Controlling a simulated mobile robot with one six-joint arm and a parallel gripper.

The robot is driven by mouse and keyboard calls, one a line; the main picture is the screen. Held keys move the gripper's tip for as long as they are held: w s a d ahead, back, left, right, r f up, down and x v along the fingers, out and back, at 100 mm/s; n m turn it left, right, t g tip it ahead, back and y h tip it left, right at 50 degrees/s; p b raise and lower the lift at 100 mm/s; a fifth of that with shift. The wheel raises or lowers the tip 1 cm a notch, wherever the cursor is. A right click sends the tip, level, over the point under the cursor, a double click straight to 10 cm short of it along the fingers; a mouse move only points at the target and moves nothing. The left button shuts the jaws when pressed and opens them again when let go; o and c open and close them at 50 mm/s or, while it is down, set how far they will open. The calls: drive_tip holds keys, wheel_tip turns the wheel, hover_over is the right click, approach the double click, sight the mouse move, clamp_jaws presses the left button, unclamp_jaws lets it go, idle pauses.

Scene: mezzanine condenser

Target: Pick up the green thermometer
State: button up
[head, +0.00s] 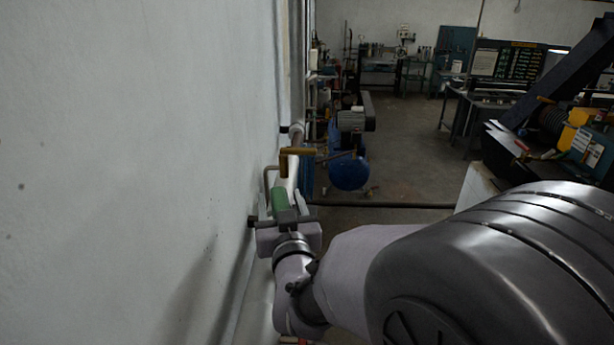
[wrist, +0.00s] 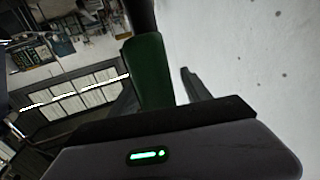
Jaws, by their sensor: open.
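The green thermometer (head: 280,200) is close to the pale wall at the left in the head view, right at the end of my arm. In the wrist view, the green thermometer (wrist: 148,72) stands between the two fingers, with a dark cylindrical part above it. My gripper (wrist: 157,78) is open around it, with a clear gap to the right finger; contact with the left finger cannot be told. In the head view, my gripper (head: 284,217) partly hides the thermometer's lower end.
The pale wall (head: 130,150) runs close along the left. A yellow-brown handle (head: 297,151) and pipework are just beyond the thermometer. A dark horizontal bar (head: 390,205) crosses farther back. A blue compressor (head: 348,170) stands behind, with open floor (head: 410,160) to its right.

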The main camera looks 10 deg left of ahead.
drive_tip(key=shift+s, duration=0.15)
drive_tip(key=shift+s+d, duration=0.1)
drive_tip(key=shift+c, duration=1)
clamp_jaws()
